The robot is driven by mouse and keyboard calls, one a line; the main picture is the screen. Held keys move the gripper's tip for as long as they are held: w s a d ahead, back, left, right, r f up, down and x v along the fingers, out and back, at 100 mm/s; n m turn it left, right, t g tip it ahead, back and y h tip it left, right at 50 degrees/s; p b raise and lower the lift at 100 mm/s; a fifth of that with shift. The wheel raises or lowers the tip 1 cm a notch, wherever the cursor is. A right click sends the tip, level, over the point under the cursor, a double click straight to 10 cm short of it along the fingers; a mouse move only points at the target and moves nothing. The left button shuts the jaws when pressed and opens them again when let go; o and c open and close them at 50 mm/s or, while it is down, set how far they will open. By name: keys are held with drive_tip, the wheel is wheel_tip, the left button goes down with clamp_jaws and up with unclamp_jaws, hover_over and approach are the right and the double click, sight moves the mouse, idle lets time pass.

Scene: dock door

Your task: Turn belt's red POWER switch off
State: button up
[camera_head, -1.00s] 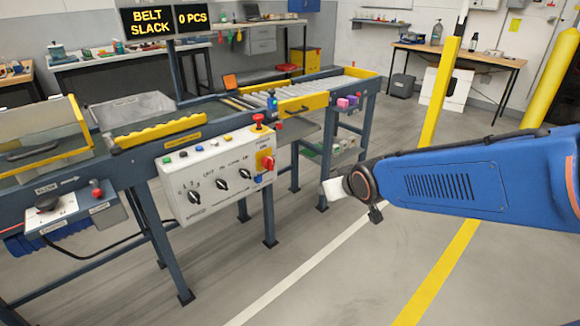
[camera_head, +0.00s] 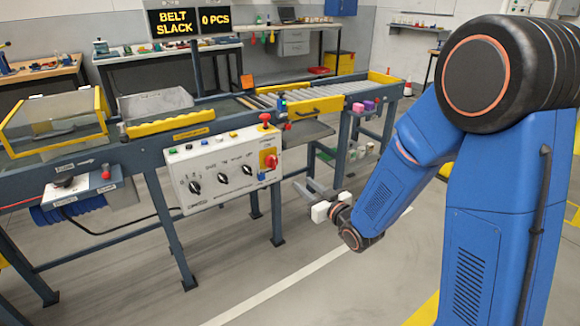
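The red POWER switch (camera_head: 270,160) is a red rotary handle on a yellow plate, at the right end of the white control panel (camera_head: 208,185) on the conveyor's front. My gripper (camera_head: 308,190) is to the right of the panel and a little lower than the switch, apart from it. Two grey fingers reach left from its white body, with a gap between them, and nothing shows in the gap. A red mushroom button (camera_head: 264,118) stands on top of the panel above the switch.
The panel also carries several black knobs (camera_head: 221,180) and small coloured buttons. A blue padlock-like piece (camera_head: 262,176) hangs just below the switch. The sign (camera_head: 175,21) reads BELT SLACK. A grey leg (camera_head: 275,215) stands below the panel. The floor in front is clear.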

sight(275, 162)
drive_tip(key=shift+y, duration=0.4)
drive_tip(key=x, duration=1.7)
drive_tip(key=shift+a+f, duration=0.15)
clamp_jaws()
